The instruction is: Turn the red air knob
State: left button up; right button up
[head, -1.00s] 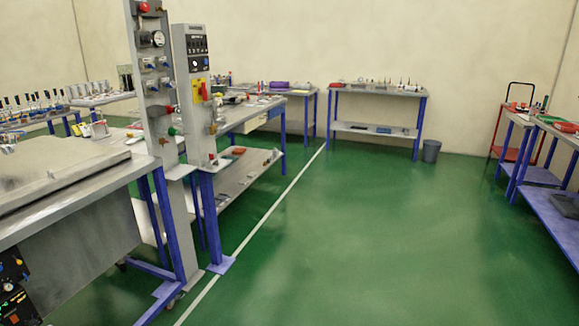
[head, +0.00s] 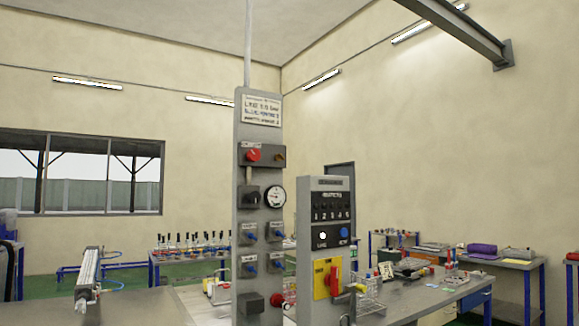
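A tall grey pneumatic panel (head: 263,120) stands upright in the middle of the head view. A round red knob (head: 253,155) sits on a dark block near its top, below a white label plate (head: 262,109). Another red knob (head: 276,299) is low on the same panel. A red rotary handle (head: 335,281) on a yellow plate (head: 321,279) is on the shorter grey control box to the right. I cannot tell the setting of the knobs. Neither of my grippers is in view.
A round pressure gauge (head: 276,197) and several blue-knobbed valves are on the panel. A metal worktop (head: 140,306) lies at the lower left, with a long cylinder (head: 88,273) on it. Benches with equipment stand behind and to the right.

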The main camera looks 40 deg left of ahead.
aim_at(253, 154)
jog(key=i+l+u, duration=0.1)
jog(key=i+u, duration=0.35)
jog(key=i+l+u, duration=0.25)
jog(key=i+u, duration=0.25)
jog(key=i+l+u, duration=0.25)
jog(key=u, duration=0.2)
jog(key=i+l+u, duration=0.25)
jog(key=l+u, duration=0.25)
jog(key=l, duration=0.15)
